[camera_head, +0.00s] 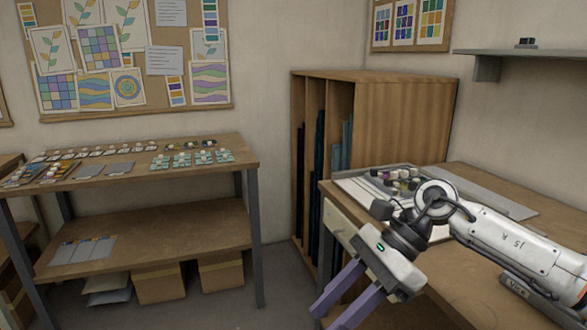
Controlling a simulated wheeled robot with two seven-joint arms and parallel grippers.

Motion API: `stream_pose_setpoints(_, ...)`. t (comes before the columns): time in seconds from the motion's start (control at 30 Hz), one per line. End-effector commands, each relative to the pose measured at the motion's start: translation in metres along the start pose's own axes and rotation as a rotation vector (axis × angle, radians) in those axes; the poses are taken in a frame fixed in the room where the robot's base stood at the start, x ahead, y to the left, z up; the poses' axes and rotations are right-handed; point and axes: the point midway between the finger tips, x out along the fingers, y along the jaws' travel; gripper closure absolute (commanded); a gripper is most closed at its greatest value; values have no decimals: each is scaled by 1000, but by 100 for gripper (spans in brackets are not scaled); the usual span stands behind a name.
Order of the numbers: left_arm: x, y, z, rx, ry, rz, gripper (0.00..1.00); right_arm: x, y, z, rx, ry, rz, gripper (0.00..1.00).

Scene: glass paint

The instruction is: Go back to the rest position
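My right gripper (328,318) is at the lower middle of the head view, on an arm coming in from the right. Its two purple fingers point down and left, with a clear gap between them and nothing held. The gripper is in front of the left edge of the right workbench (480,290). My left gripper is not in view.
Small jars (398,178) and pale sheets lie on the right workbench behind my arm. A wooden rack (405,120) with upright panels stands behind it. A left shelf table (150,215) carries rows of small pots, with cardboard boxes (158,284) below. Floor shows between them.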

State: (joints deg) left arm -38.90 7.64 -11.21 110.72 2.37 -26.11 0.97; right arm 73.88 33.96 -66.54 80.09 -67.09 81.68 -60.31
Motion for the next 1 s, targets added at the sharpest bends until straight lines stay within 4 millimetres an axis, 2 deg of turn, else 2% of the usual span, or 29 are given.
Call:
stream_pose_setpoints(0.03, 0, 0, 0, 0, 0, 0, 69, 31, 8, 20, 66, -139, 25, 64)
stream_pose_setpoints(0.1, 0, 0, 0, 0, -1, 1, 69, 57, 14, 49, 178, -327, 44, 64)
stream_pose_setpoints(0.17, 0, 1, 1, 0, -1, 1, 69, 71, 17, 72, 292, -486, 63, 64)
stream_pose_setpoints(0.2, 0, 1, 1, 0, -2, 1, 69, 77, 18, 85, 376, -592, 78, 64)
stream_pose_setpoints(0.3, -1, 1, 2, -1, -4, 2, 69, 81, 14, 108, 612, -846, 119, 64)
stream_pose_setpoints(0.37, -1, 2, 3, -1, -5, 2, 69, 80, 9, 113, 768, -992, 146, 64)
stream_pose_setpoints(0.43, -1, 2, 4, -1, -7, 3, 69, 76, 0, 110, 959, -1152, 178, 64)
stream_pose_setpoints(0.57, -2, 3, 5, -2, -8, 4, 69, 71, -17, 76, 1351, -1435, 240, 64)
stream_pose_setpoints(0.67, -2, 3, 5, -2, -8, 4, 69, 75, -24, 26, 1681, -1639, 286, 64)
stream_pose_setpoints(0.77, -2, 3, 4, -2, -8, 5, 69, 90, -18, -38, 2025, -1828, 325, 64)
stream_pose_setpoints(0.8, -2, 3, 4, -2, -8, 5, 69, 100, -11, -66, 2166, -1899, 335, 64)
stream_pose_setpoints(0.87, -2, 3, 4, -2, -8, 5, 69, 115, 5, -107, 2369, -1996, 349, 64)
stream_pose_setpoints(0.9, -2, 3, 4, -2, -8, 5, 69, 126, 19, -132, -2326, 1915, -330, 64)
stream_pose_setpoints(1.0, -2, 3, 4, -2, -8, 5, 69, 156, 61, -188, -2131, 1666, -269, 64)
